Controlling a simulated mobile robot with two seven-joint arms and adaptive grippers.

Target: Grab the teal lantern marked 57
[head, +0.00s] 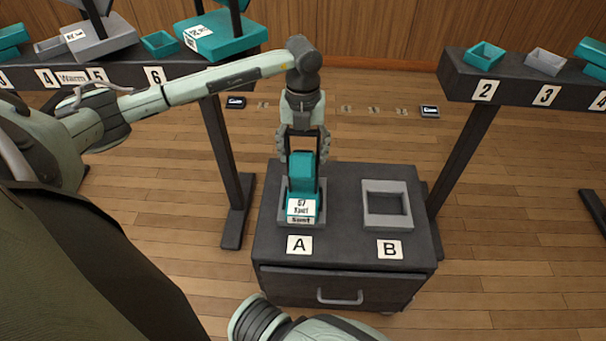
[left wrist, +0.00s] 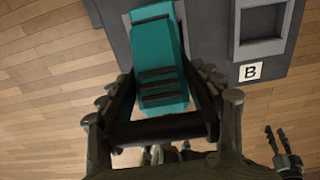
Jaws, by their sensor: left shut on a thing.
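The teal lantern marked 57 (head: 303,188) stands in the grey frame marked A on the dark cabinet, with its white label facing me. My left gripper (head: 303,150) comes down from above and is shut on the lantern's upper part. In the left wrist view the lantern (left wrist: 158,60) sits between the two fingers (left wrist: 160,95). Whether its base touches the bottom of the frame is hidden. At the right edge of the left wrist view, dark fingers (left wrist: 283,145) show, probably my right gripper; they are apart and hold nothing.
The empty grey frame (head: 387,222) marked B is to the right on the cabinet (head: 345,190). A shelf at the left (head: 130,80) carries teal and grey items above numbers. Another shelf at the right (head: 515,85) carries teal and grey trays above 2 and 3.

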